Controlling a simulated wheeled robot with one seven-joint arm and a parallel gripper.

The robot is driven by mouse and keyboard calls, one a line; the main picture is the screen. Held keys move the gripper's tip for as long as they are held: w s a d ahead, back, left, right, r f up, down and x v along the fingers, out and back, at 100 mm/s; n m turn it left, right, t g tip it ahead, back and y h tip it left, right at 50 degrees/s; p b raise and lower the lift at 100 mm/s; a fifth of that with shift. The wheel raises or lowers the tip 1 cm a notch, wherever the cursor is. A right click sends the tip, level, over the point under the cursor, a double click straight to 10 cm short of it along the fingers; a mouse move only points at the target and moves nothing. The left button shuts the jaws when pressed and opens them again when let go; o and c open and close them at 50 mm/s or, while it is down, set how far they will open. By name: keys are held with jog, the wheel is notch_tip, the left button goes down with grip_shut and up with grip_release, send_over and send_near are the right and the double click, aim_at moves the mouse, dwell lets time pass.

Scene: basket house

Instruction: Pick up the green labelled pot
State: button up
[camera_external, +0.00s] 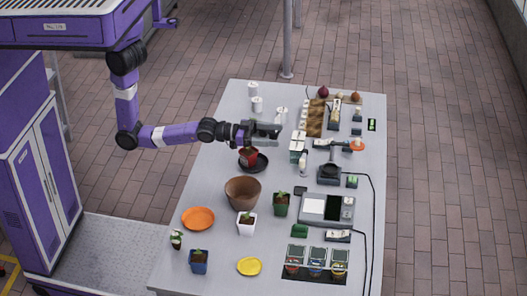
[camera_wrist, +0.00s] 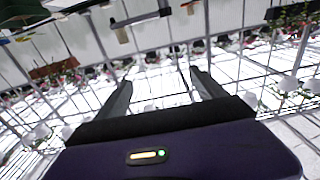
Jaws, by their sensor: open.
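A green pot (camera_external: 281,208) with a small plant stands on the grey table, right of the large brown pot; I cannot make out a label on it. My gripper (camera_external: 274,131) is over the far half of the table, above and behind the green pot, with nothing in it. In the wrist view my gripper (camera_wrist: 160,85) shows two dark fingers spread apart, with only a distant background between them. I cannot pick out the green pot in the wrist view.
A red pot (camera_external: 249,157) on a dark saucer stands just below my gripper. The brown pot (camera_external: 241,204), a white pot (camera_external: 246,229) and a blue pot (camera_external: 198,269) stand nearer the front. A grey device (camera_external: 347,216) lies right of the green pot.

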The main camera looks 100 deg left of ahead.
jog(key=w+d+n+g+y, duration=0.1)
jog(key=w+d+n+g, duration=0.3)
jog(key=w, duration=0.5)
jog(key=w+d+n+g+y, duration=0.1)
jog(key=w+d+n+g, duration=0.15)
jog(key=w+n, duration=0.55)
jog(key=n+g+h, duration=0.4)
jog(key=n+g, duration=0.2)
jog(key=g, duration=0.6)
send_over(281, 199)
jog(key=w, duration=0.1)
jog(key=shift+t, duration=0.25)
jog(key=f, duration=0.6)
jog(key=shift+a+f+b, duration=0.1)
jog(key=shift+a+b, duration=0.2)
jog(key=shift+b, duration=0.05)
jog(key=shift+s+n, duration=0.3)
jog(key=shift+s, duration=0.05)
jog(key=shift+d+f, duration=0.1)
jog(key=shift+f, duration=0.2)
jog(key=f, duration=0.5)
jog(key=f+p, duration=0.1)
jog(key=f, duration=0.1)
jog(key=shift+d+f, duration=0.15)
jog(key=shift+d, duration=0.1)
